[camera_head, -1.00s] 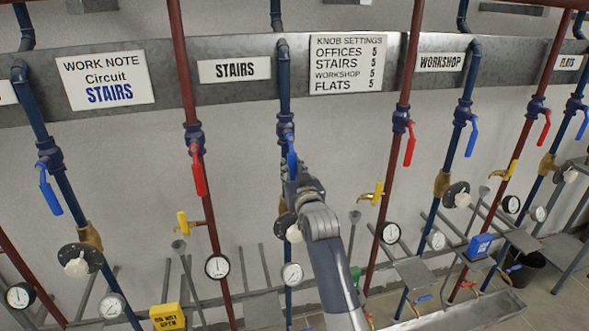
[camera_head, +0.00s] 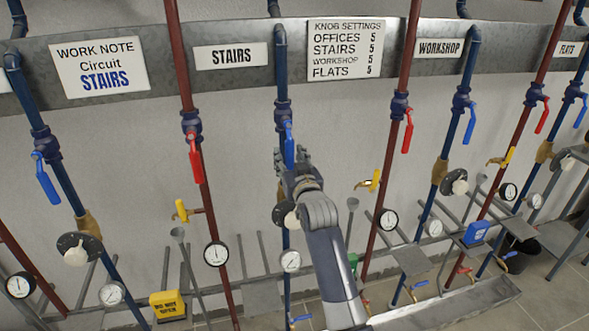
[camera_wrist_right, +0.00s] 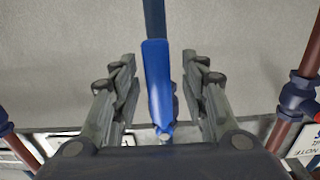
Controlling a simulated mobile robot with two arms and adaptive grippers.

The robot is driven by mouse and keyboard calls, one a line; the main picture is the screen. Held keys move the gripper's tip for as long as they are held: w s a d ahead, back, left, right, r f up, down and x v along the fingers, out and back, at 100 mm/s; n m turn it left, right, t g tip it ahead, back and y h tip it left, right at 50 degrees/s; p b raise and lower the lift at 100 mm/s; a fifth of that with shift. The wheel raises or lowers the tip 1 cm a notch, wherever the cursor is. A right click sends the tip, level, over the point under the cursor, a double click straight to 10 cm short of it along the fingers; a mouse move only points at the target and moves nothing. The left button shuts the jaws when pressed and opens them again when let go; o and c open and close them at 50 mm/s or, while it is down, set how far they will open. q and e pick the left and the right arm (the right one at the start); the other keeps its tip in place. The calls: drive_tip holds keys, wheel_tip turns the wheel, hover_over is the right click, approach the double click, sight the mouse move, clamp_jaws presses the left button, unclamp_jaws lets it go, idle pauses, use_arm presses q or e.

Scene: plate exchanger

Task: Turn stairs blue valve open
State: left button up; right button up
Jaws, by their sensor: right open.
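The STAIRS blue valve handle (camera_head: 289,145) hangs down along the blue pipe (camera_head: 282,75) right of the STAIRS sign (camera_head: 231,55). Its dark blue valve body (camera_head: 282,116) sits above it. My right gripper (camera_head: 290,158) is at the lower part of the handle, open. In the right wrist view the blue handle (camera_wrist_right: 158,85) stands between the two spread fingers of the gripper (camera_wrist_right: 160,90), with a gap on each side. Part of the pipe below is hidden behind my right arm. My left gripper is not in view.
The red STAIRS valve handle (camera_head: 196,160) hangs on the red pipe to the left. Another red handle (camera_head: 408,132) hangs to the right. A black knob dial with a white centre (camera_head: 284,214) is partly behind my arm. Gauges and sloping bars stand lower down.

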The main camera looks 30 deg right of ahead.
drive_tip(key=v, duration=1.1)
drive_tip(key=shift+s+a, duration=0.15)
drive_tip(key=s+a+f+n+g+y, duration=0.1)
drive_tip(key=a+f+g+y, duration=0.2)
drive_tip(key=f, duration=1.3)
drive_tip(key=s+a+f+n+g, duration=0.1)
drive_tip(key=a+f+n+g, duration=0.2)
drive_tip(key=f, duration=1.3)
drive_tip(key=s+a+f+g+y, duration=0.1)
drive_tip(key=s+a+f+g, duration=0.1)
drive_tip(key=s+f, duration=0.65)
drive_tip(key=s+a+f+g, duration=0.2)
drive_tip(key=s+f, duration=0.4)
drive_tip(key=f, duration=0.6)
drive_tip(key=s+f+g, duration=0.2)
drive_tip(key=s+f, duration=0.3)
drive_tip(key=s, duration=0.6)
drive_tip(key=s+d+f+g, duration=0.1)
drive_tip(key=s+f, duration=0.5)
drive_tip(key=s, duration=0.6)
drive_tip(key=s+d+f+n+g, duration=0.1)
drive_tip(key=s+f+g, duration=0.2)
drive_tip(key=s, duration=0.9)
wheel_tip(320, 180, down, 2)
drive_tip(key=shift+s+f+g, duration=0.2)
drive_tip(key=shift+f+g, duration=0.05)
drive_tip(key=shift+g, duration=0.05)
